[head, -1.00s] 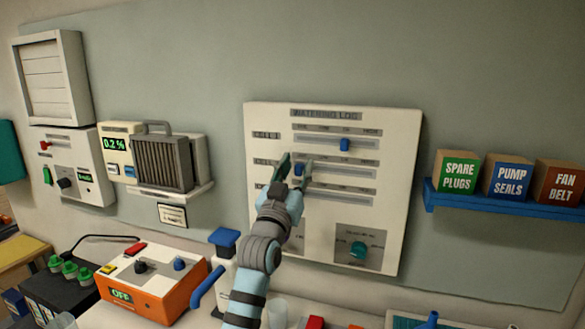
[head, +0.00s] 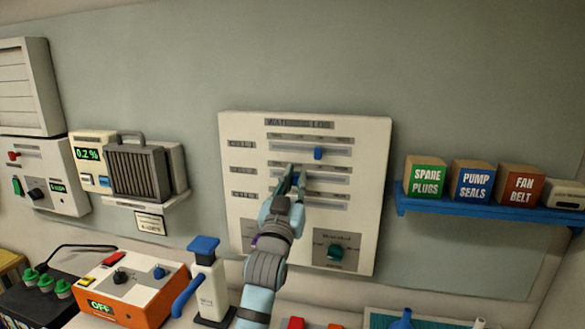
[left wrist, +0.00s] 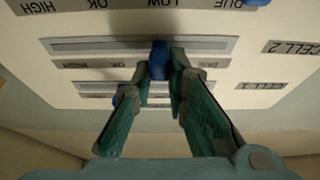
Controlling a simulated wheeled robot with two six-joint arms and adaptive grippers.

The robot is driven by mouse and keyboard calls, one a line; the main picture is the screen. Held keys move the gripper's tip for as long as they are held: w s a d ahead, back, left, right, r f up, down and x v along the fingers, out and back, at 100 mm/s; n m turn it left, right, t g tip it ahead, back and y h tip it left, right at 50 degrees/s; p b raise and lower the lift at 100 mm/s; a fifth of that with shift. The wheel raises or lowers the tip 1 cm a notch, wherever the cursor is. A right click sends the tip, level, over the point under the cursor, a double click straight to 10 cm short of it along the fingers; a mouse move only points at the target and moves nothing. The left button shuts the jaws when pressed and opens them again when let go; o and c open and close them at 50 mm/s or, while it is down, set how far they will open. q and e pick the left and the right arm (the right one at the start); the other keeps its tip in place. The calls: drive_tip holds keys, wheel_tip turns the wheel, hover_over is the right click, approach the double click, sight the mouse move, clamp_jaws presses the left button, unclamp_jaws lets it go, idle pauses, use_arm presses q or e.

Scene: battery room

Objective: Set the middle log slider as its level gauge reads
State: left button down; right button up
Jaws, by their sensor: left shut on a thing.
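The white watering log board (head: 375,170) hangs on the wall with three slotted rows. My left gripper (head: 292,176) is at its middle row and covers part of it in the head view. In the left wrist view, which is upside down, the gripper (left wrist: 160,72) is shut on the middle slider's blue knob (left wrist: 159,55), in the CELL 2 slot (left wrist: 90,46). The knob stands somewhat to the CELL 2 label's side of mid-slot. The top slider's blue knob (head: 318,153) is right of mid-slot. The bottom knob (left wrist: 121,95) is partly behind a finger. No level gauge is identifiable.
A green dial (head: 335,252) sits low on the board. A blue shelf (head: 480,216) with boxes is to the right.

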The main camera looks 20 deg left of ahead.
use_arm(q)
drive_tip(key=shift+a+f, duration=0.1)
drive_tip(key=shift+a, duration=0.05)
drive_tip(key=c, duration=1.6)
unclamp_jaws()
drive_tip(key=shift+o, duration=0.2)
drive_tip(key=shift+s, duration=0.25)
drive_tip(key=v, duration=0.7)
